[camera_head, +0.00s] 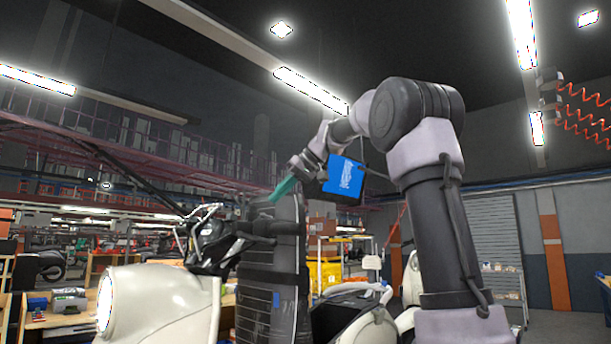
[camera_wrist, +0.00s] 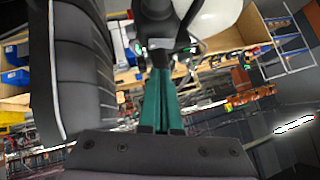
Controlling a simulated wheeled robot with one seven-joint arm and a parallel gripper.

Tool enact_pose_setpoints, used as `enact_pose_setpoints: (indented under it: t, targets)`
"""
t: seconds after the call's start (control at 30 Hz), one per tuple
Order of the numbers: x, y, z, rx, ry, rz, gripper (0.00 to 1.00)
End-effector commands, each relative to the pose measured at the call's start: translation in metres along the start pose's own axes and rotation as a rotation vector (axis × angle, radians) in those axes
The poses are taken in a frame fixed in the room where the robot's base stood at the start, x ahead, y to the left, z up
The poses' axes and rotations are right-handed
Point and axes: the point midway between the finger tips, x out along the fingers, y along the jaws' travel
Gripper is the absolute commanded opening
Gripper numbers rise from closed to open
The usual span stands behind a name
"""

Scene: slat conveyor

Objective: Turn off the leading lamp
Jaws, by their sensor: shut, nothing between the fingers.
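The leading lamp (camera_head: 105,302) is a round, bright white light on the front of a cream vehicle body (camera_head: 165,300) at lower left in the head view. It looks lit. Black handlebar parts (camera_head: 212,240) with levers and cables stand behind and above it. My gripper (camera_head: 273,198) has teal fingers, shut and empty, pointing down-left just right of and above the handlebar parts. In the wrist view my gripper (camera_wrist: 161,75) points at a black control part (camera_wrist: 157,30) with small green lights. The cream body (camera_wrist: 208,14) shows behind. I cannot tell whether the fingertips touch anything. The lamp's switch is not clear.
A black ribbed upright piece (camera_head: 270,285) stands close below my gripper, and it fills the left of the wrist view (camera_wrist: 80,75). Wooden benches (camera_head: 60,320) with boxes are at left. Yellow bins (camera_head: 324,272) stand behind. Air above the handlebar is clear.

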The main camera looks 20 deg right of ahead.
Motion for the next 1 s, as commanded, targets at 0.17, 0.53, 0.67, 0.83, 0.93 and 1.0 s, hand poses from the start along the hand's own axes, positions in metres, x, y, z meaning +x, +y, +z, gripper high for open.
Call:
enact_pose_setpoints:
  t: [0.17, 0.53, 0.67, 0.83, 0.93, 1.0]
  targets:
    - [-0.017, -0.003, -0.002, 0.000, 0.002, 0.003, 0.00]
    - [-0.067, 0.000, -0.002, 0.001, 0.003, 0.004, 0.00]
    - [-0.087, 0.001, -0.002, 0.001, 0.002, 0.004, 0.00]
    - [-0.101, 0.001, -0.002, 0.001, 0.001, 0.002, 0.00]
    - [-0.103, 0.001, -0.002, 0.000, 0.001, 0.001, 0.00]
    - [-0.103, 0.001, -0.001, 0.000, 0.001, 0.001, 0.00]
